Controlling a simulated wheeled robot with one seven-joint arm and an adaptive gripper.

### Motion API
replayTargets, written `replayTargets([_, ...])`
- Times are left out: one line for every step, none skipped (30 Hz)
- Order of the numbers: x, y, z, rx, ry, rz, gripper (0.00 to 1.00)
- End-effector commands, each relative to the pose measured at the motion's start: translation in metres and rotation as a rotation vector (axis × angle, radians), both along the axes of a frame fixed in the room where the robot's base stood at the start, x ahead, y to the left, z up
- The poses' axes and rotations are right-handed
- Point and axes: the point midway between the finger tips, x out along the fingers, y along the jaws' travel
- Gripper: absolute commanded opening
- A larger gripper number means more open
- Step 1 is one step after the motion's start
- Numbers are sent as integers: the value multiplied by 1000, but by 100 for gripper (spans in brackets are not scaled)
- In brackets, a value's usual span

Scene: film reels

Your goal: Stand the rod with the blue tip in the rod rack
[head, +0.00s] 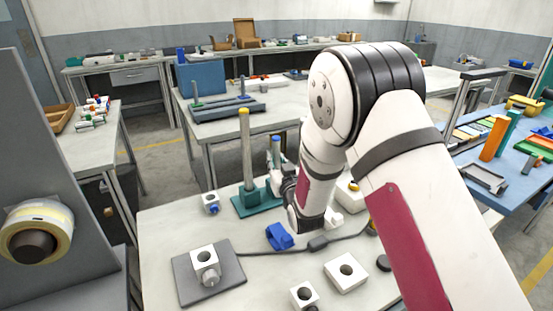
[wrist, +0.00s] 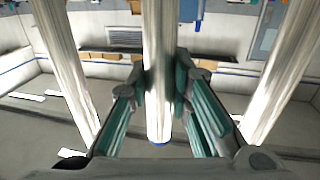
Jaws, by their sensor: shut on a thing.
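The rod with the blue tip (head: 276,152) is upright in the head view, just right of a taller rod with a yellow tip (head: 245,150). My gripper (head: 278,172) is shut on it, partly hidden by my arm. In the wrist view my gripper (wrist: 160,95) has a teal-padded finger on each side of the pale rod (wrist: 159,60), with blue at its lower end in the picture. The teal rod rack (head: 252,207) stands below, with the yellow-tipped rod upright in it. My arm hides the rack's right part, and I cannot tell whether the held rod's foot is in it.
Two more pale rods flank the held one in the wrist view.

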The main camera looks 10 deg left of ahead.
Motion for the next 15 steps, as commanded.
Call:
replayTargets([1,0,-3,0,-1,0,0])
replayTargets([1,0,-5,0,-1,0,0])
replayTargets([1,0,-6,0,-1,0,0])
replayTargets([0,0,-8,0,-1,0,0])
replayTargets([0,0,-9,0,-1,0,0])
replayTargets([0,0,-11,1,-1,0,0])
replayTargets([0,0,-12,1,-1,0,0])
replayTargets([0,0,-13,1,-1,0,0])
replayTargets([0,0,-14,1,-1,0,0])
replayTargets([0,0,-15,1,-1,0,0])
replayTargets([0,0,-15,1,0,0,0])
replayTargets([0,0,-16,0,0,0,0])
replayTargets([0,0,-16,0,1,0,0])
replayTargets([0,0,-16,0,1,0,0])
replayTargets([-1,0,-16,-1,2,0,0])
